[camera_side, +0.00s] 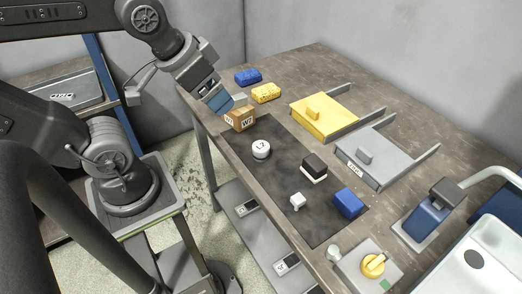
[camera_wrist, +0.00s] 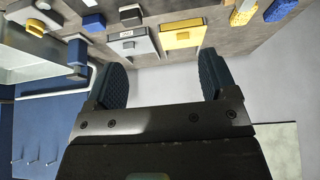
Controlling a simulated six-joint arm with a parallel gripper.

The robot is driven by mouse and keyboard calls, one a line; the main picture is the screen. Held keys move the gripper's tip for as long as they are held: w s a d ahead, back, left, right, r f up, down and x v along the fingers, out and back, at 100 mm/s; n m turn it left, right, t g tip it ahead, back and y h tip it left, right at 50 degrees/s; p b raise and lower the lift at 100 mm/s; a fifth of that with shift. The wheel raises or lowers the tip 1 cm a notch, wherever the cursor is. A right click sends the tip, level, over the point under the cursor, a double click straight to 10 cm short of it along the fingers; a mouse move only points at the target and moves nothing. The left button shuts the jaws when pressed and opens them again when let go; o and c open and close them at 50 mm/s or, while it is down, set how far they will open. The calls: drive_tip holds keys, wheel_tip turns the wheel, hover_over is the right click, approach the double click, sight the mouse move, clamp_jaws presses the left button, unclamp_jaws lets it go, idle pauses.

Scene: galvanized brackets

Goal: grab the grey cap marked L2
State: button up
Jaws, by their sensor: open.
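The cap marked L2 (camera_side: 261,149) is a short, pale round piece, near white in the side view. It sits label up on the dark mat (camera_side: 279,185) on the bench. My gripper (camera_side: 219,101) is above the bench's far-left edge, up and left of the cap and apart from it. In the wrist view my gripper (camera_wrist: 161,82) has its two dark ribbed fingers spread wide with nothing between them. I cannot make out the cap in the wrist view.
A brown box marked W7 (camera_side: 241,119) stands close by my gripper. A black-and-white block (camera_side: 314,168), a small white piece (camera_side: 297,201) and a blue block (camera_side: 348,202) share the mat. Yellow (camera_side: 330,108) and grey (camera_side: 378,163) plates lie behind. A sink (camera_side: 470,250) is at right.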

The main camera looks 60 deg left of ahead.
drive_tip(key=m+g, duration=0.7)
drive_tip(key=m, duration=1.1)
hover_over(260, 145)
wheel_tip(260, 145, down, 10)
drive_tip(key=shift+t, duration=0.3)
drive_tip(key=f, duration=0.8)
drive_tip(key=shift+w+a, duration=0.1)
drive_tip(key=shift+a, duration=0.15)
drive_tip(key=shift+d+f, duration=0.15)
drive_tip(key=shift+f, duration=1.2)
drive_tip(key=shift+d+f, duration=0.1)
drive_tip(key=shift+f, duration=1.2)
drive_tip(key=shift+c, duration=0.4)
drive_tip(key=c, duration=1)
